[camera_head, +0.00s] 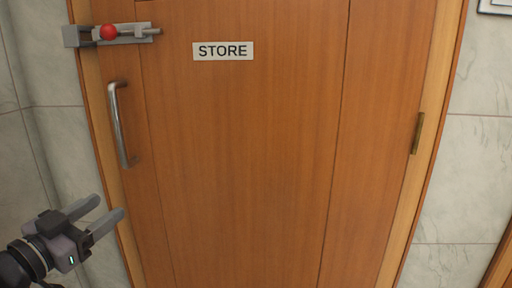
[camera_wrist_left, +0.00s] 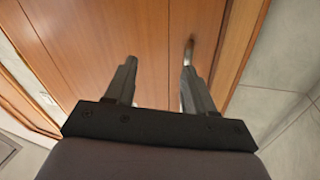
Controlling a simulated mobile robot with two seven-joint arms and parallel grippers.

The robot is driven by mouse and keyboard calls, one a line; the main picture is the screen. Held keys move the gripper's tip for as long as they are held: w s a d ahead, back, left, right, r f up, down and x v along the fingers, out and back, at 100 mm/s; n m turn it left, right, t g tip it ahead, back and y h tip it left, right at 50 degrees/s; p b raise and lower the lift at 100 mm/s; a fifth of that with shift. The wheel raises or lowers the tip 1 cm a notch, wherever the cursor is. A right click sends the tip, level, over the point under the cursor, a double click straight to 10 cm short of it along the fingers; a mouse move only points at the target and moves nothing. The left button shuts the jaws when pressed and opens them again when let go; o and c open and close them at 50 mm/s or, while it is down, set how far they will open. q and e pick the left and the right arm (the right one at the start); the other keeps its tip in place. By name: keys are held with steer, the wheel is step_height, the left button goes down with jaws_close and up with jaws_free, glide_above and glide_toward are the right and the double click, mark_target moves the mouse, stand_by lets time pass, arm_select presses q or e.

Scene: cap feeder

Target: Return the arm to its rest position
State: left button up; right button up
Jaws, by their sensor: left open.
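My left gripper (camera_head: 104,212) is at the lower left in the head view, below the door handle and apart from it. Its two fingers are spread and nothing is between them. The left wrist view also shows the open fingers (camera_wrist_left: 158,85), pointing toward the door. My right gripper is in neither view.
A wooden door (camera_head: 250,150) marked STORE (camera_head: 223,51) fills the middle and looks closed. It has a metal handle (camera_head: 118,125), a bolt with a red knob (camera_head: 109,32) at upper left, and a brass hinge (camera_head: 417,133). Tiled walls (camera_head: 470,170) stand on both sides.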

arm_select(q)
steer(key=s+d+f+n+g+y, duration=0.15)
steer(key=s+d+f, duration=0.25)
steer(key=s+f, duration=0.55)
steer(key=s+d+f+n+g+y, duration=0.1)
steer(key=s+d+f+n+g, duration=0.2)
steer(key=f, duration=1.1)
steer(key=s+d+f+g+y, duration=0.1)
steer(key=s+d+f+g, duration=0.25)
steer(key=s+f, duration=0.65)
step_height(320, 180, up, 12)
steer(key=w+a+t+p, duration=0.1)
steer(key=w+p, duration=0.1)
steer(key=p, duration=1.4)
steer(key=shift+a+f, duration=0.25)
steer(key=shift+a, duration=0.05)
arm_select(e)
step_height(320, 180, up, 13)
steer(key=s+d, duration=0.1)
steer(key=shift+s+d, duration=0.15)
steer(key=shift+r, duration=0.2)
arm_select(q)
steer(key=shift+c, duration=1.3)
